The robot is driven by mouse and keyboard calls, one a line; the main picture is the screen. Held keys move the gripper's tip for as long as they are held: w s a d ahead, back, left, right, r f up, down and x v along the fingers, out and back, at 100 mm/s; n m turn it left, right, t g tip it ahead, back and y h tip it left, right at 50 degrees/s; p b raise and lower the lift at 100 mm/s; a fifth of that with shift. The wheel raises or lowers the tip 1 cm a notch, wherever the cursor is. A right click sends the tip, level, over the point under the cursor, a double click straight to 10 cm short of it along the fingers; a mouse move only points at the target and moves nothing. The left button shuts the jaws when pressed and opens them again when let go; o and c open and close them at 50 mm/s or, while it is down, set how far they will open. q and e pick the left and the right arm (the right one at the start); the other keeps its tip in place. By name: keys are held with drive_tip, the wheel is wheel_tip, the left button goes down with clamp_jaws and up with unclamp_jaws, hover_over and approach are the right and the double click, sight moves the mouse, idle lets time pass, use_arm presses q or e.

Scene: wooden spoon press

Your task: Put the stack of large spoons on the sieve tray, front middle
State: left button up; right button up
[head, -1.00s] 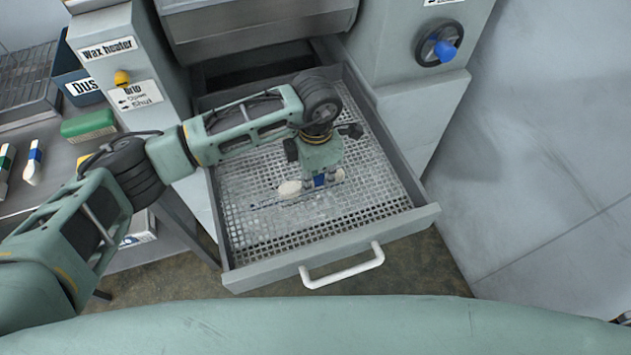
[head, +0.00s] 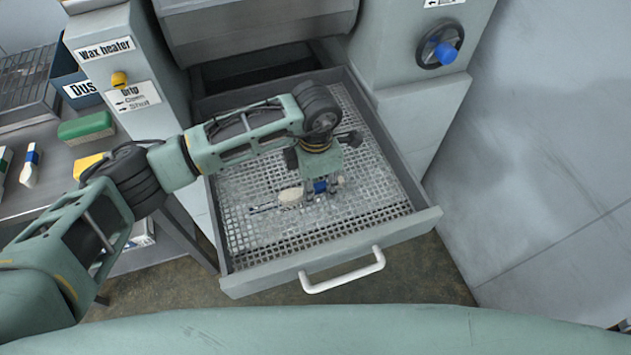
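The sieve tray (head: 262,232) is a pulled-out grey drawer with a pale mesh floor and a white front handle. My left gripper (head: 321,190) points down over the front middle part of the mesh. It is shut on a stack of pale wooden spoons with a blue band (head: 290,195). The stack lies roughly level, its rounded bowl ends to the left. It is at or just above the mesh; I cannot tell if it touches. The fingers partly hide the band. My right gripper is not in view.
On the side table at left lie another blue-banded bundle (head: 30,168), a green-banded one, a green block (head: 86,127) and a yellow item. A blue dust bin (head: 72,78) stands behind. The wax heater housing and a blue-knobbed wheel (head: 444,52) flank the drawer.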

sight(315, 187)
use_arm(q)
drive_tip(key=shift+r, duration=0.6)
wheel_tip(315, 187, up, 11)
drive_tip(key=shift+b, duration=0.4)
